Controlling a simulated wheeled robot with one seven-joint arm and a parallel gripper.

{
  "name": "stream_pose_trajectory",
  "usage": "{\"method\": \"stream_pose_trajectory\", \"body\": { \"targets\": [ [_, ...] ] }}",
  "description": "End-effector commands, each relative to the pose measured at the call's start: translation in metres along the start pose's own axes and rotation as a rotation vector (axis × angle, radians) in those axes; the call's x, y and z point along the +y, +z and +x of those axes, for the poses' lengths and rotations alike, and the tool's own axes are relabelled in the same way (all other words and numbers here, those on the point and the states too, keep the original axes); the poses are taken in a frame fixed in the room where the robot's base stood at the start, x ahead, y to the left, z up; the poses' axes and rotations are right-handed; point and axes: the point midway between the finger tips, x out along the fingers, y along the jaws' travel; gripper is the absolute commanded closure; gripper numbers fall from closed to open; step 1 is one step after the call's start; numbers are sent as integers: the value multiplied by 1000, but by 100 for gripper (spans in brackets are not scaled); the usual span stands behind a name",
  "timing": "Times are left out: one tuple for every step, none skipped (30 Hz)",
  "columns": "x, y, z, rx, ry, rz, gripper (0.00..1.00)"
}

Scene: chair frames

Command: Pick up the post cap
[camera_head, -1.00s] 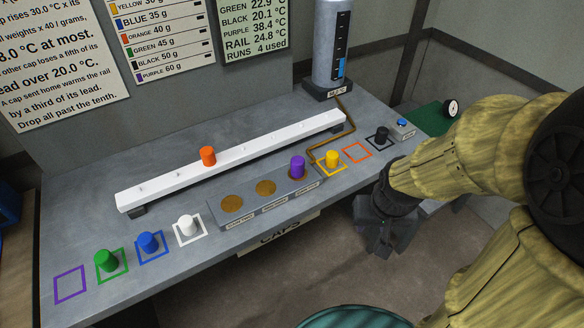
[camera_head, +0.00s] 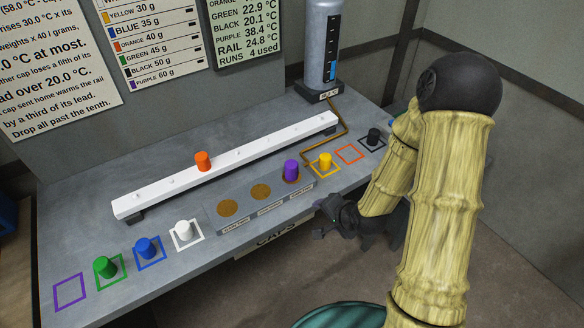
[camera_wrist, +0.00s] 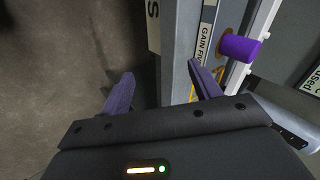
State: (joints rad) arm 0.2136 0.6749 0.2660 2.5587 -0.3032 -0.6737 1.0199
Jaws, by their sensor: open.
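Several coloured caps stand on the grey bench; no visible label tells which is the post cap. An orange cap (camera_head: 202,161) sits on the white rail (camera_head: 140,206). A purple cap (camera_head: 291,170) stands on the right-hand disc of the grey pad strip; it also shows in the wrist view (camera_wrist: 240,48). Yellow (camera_head: 325,161), black (camera_head: 374,135), white (camera_head: 183,230), blue (camera_head: 147,247) and green (camera_head: 105,267) caps stand in outlined squares. My gripper (camera_head: 319,218) is open and empty by the bench's front edge, near the purple cap. Its fingers (camera_wrist: 161,74) are apart from it.
Two copper discs (camera_head: 227,208) on the strip are bare. The orange square (camera_head: 349,154) and purple square (camera_head: 69,291) are empty. A grey cylinder (camera_head: 323,45) with a gauge stands at the back right, with a brown pipe (camera_head: 346,118) running from it.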

Motion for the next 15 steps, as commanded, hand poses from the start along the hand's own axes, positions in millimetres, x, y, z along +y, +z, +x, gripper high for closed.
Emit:
{"method": "stream_pose_trajectory", "body": {
  "targets": [
    [-2,7,8,-20,-48,91,37],
    [-4,10,12,-29,-82,150,37],
    [-8,15,17,-45,-130,230,37],
    [-11,18,20,-56,-165,293,37],
    [-15,22,23,-72,-201,356,37],
    [-19,25,26,-91,-248,445,37],
    [-23,28,27,-108,-286,512,37],
    [-26,31,28,-125,-321,582,37],
    [-30,33,29,-150,-370,676,37],
    [-34,35,29,-169,-408,750,37],
    [-37,36,29,-190,-444,823,37],
    [-41,38,28,-218,-493,924,37],
    [-44,38,26,-241,-531,1001,37],
    [-46,38,24,-263,-569,1078,37],
    [-50,37,21,-296,-621,1182,37]
  ]
}}
